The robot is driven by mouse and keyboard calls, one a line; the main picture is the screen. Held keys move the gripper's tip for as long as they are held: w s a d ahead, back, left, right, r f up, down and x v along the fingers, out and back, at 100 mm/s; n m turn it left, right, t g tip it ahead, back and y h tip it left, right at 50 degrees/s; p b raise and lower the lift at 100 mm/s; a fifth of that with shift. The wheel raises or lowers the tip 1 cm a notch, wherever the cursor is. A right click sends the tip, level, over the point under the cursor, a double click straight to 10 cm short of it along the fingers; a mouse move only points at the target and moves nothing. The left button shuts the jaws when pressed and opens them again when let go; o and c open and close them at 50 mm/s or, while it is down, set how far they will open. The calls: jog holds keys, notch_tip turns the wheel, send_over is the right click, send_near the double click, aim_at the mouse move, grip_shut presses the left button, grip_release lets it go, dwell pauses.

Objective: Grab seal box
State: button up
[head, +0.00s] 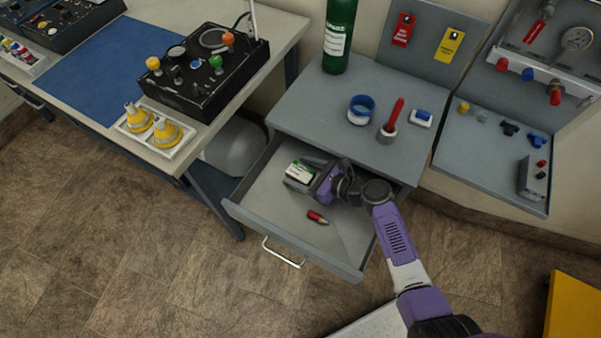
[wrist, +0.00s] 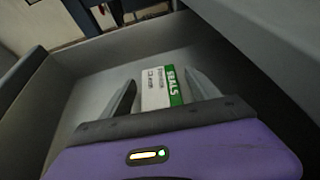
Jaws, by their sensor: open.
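The seal box (head: 299,171) is a small white and green box lying in the open drawer (head: 255,216) of the grey cabinet. In the wrist view the box (wrist: 158,88) shows its "SEALS" label between my two fingers. My gripper (head: 312,178) reaches into the drawer at the box's right side, fingers toward it. In the wrist view my gripper (wrist: 163,92) is open, with one finger on each side of the box and visible gaps. Whether a finger touches the box cannot be told. The box's near end is hidden behind my gripper.
A red object (head: 317,217) lies in the drawer in front of my gripper. The drawer walls surround my gripper, and the cabinet top (head: 310,105) overhangs the back. A blue-rimmed cup (head: 361,109), a red tool in a holder (head: 391,121) and a green cylinder (head: 339,38) stand on top.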

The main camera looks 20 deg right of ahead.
jog(key=c, duration=1.4)
jog(key=shift+c, duration=0.2)
